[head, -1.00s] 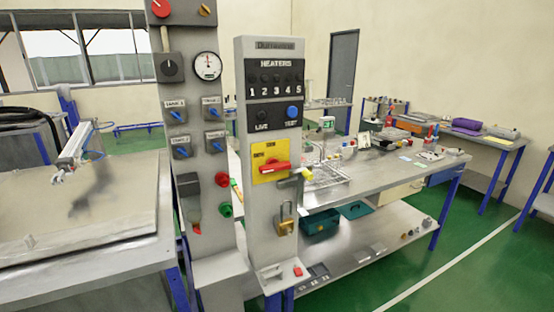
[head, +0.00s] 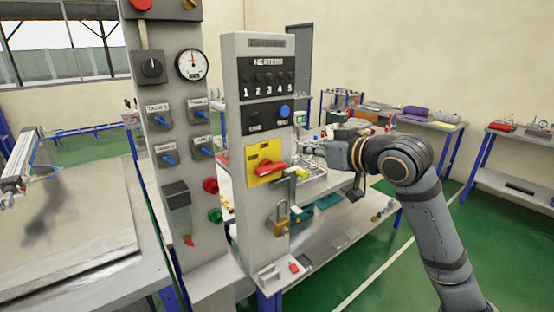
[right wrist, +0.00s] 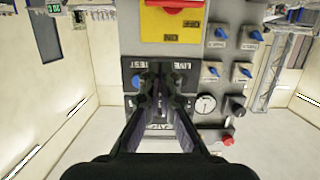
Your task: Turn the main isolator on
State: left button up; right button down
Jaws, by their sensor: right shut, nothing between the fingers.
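The main isolator is a red rotary handle (head: 268,168) on a yellow plate (head: 255,154), on the front of a grey panel post. The handle lies roughly sideways, slightly tilted. A brass padlock (head: 281,223) hangs below it. My right gripper (head: 305,147) comes in from the right, near the panel, slightly above and right of the handle. Its fingers (right wrist: 160,85) are shut and empty in the right wrist view, where the panel appears upside down and the red handle (right wrist: 177,4) is partly cut off at the top edge. My left gripper is out of view.
A heaters block (head: 268,76) and a lower block with a blue button (head: 284,111) sit above the isolator. A second post (head: 170,110) with a gauge and blue switches stands just left. Metal benches stand behind and at left; green floor is open at right.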

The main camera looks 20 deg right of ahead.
jog(key=w, duration=0.1)
jog(key=p, duration=0.4)
send_over(269, 167)
jog(key=d, duration=0.4)
jog(key=shift+s+a+f, duration=0.1)
jog(key=shift+s+f, duration=0.1)
jog(key=shift+f, duration=0.35)
jog(key=shift+s+f, duration=0.15)
jog(key=shift+f, duration=0.4)
jog(key=f, duration=0.3)
jog(key=shift+w+p, duration=0.2)
jog(key=shift+p, duration=0.2)
jog(key=shift+s+f, duration=0.15)
jog(key=shift+f, duration=0.55)
